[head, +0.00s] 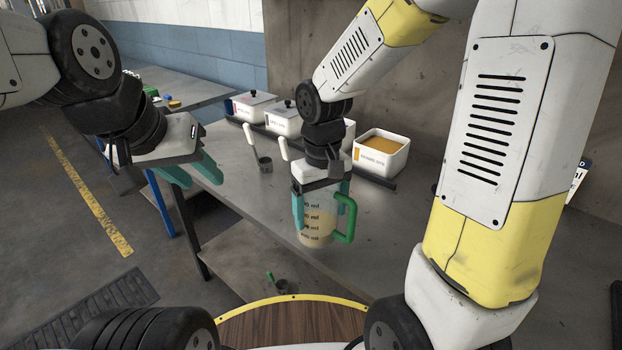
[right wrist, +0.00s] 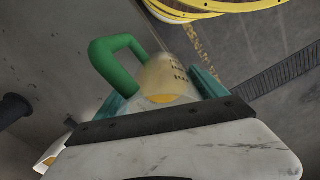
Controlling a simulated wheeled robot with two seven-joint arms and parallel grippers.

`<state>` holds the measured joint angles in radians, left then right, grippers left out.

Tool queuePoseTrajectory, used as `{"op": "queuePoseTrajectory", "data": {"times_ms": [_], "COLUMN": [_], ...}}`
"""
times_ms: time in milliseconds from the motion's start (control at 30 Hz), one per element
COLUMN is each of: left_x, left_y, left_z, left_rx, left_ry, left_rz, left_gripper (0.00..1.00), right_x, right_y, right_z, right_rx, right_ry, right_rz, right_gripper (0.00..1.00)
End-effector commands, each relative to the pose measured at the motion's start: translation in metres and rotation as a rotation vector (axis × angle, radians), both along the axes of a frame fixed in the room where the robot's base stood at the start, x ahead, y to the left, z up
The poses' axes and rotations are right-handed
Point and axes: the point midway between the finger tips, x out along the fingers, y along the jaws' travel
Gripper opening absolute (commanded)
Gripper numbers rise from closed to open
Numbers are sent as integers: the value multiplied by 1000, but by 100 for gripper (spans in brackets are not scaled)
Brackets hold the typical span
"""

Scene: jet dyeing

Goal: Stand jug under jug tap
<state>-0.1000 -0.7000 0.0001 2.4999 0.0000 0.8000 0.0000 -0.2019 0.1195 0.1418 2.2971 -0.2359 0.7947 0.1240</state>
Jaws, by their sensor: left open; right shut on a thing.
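A clear jug (head: 318,227) with a green handle (head: 347,219), dark volume marks and pale yellowish contents is near the middle of the head view. My right gripper (head: 320,205) is above it, with its green fingers shut on the jug, which looks upright. In the right wrist view the jug (right wrist: 162,80) is between the fingers, its handle to the left. My left gripper (head: 193,172) is open and empty, left of the table. I cannot tell how high the jug is above the tabletop. No jug tap can be made out in either view.
White bins stand along the back of the grey table (head: 250,205), one with orange-brown contents (head: 381,152) right of the jug. A small dark cup with a white handle (head: 264,163) stands left. Another cup (head: 283,285) is lower, near the wooden surface (head: 290,325).

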Motion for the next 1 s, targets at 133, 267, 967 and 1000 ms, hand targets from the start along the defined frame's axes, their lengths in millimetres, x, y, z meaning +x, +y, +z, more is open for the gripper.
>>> {"op": "queuePoseTrajectory", "data": {"times_ms": [133, 267, 967, 1000], "left_x": [0, 0, 0, 0], "left_y": [0, 0, 0, 0], "left_z": [0, 0, 0, 0], "left_rx": [0, 0, 0, 0], "left_ry": [0, 0, 0, 0], "left_rz": [0, 0, 0, 0], "left_gripper": [40, 40, 40, 40], "right_x": [33, 66, 151, 150], "right_y": [1, 2, 5, 5], "right_z": [-4, -7, -26, -32], "right_rx": [0, 0, -1, -1], "right_ry": [0, 0, 3, 3], "right_rz": [-2, -1, 0, 0], "right_gripper": [20, 20, 20, 20]}}
